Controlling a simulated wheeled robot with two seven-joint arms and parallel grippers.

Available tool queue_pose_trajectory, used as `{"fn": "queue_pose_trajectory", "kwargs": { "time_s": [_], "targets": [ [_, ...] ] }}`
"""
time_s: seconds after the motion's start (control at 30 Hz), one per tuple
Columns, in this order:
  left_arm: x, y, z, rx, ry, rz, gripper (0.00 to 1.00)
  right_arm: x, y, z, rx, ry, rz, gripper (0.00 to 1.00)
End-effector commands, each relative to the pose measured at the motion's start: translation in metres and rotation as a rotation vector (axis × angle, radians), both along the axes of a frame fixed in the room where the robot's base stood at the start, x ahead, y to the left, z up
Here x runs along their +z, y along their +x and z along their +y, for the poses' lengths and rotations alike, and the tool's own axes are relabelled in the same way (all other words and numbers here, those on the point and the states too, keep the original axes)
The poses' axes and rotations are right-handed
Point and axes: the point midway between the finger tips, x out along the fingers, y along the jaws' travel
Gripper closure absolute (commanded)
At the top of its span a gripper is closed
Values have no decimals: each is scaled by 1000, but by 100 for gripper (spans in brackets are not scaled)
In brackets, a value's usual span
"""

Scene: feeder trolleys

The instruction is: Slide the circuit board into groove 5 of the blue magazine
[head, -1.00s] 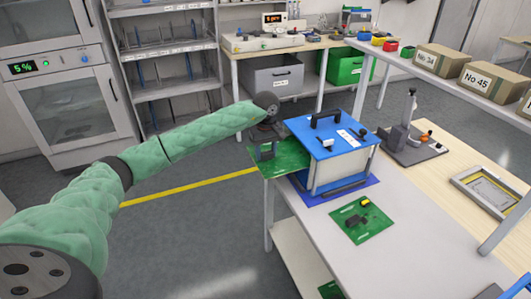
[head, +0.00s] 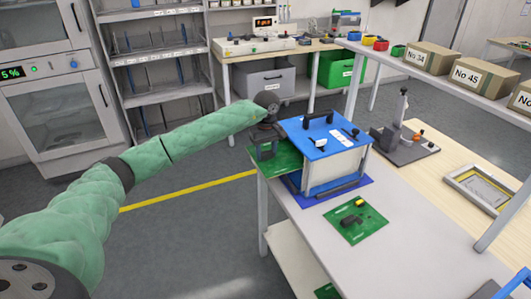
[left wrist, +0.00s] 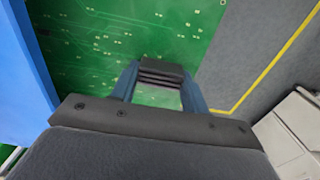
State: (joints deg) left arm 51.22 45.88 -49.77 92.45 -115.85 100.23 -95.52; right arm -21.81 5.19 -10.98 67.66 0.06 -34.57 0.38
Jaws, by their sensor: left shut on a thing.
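The blue magazine (head: 345,172) stands on the bench, with a blue top, a black handle and pale sides. The green circuit board (head: 284,160) is at its left side, its right edge against or inside the magazine; the groove is hidden. My left gripper (head: 265,152) is over the board's left part. In the left wrist view the gripper (left wrist: 160,80) is shut at a dark block on the board (left wrist: 110,35), with the magazine's blue wall (left wrist: 22,70) at the left. My right gripper is out of view.
Another green board (head: 356,220) with black and yellow parts lies on the bench (head: 410,235) in front of the magazine. A grey stand (head: 402,140) and a framed tray (head: 482,187) are to the right. A shelf with cartons (head: 478,75) runs above.

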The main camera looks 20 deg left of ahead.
Motion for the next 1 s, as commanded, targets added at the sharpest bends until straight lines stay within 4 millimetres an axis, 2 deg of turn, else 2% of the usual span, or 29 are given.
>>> {"fn": "queue_pose_trajectory", "kwargs": {
  "time_s": [0.73,1.0],
  "targets": [
    [1,22,-19,0,-1,-3,93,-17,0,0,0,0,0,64],
    [1,24,-20,0,0,-1,93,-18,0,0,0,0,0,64]
  ]
}}
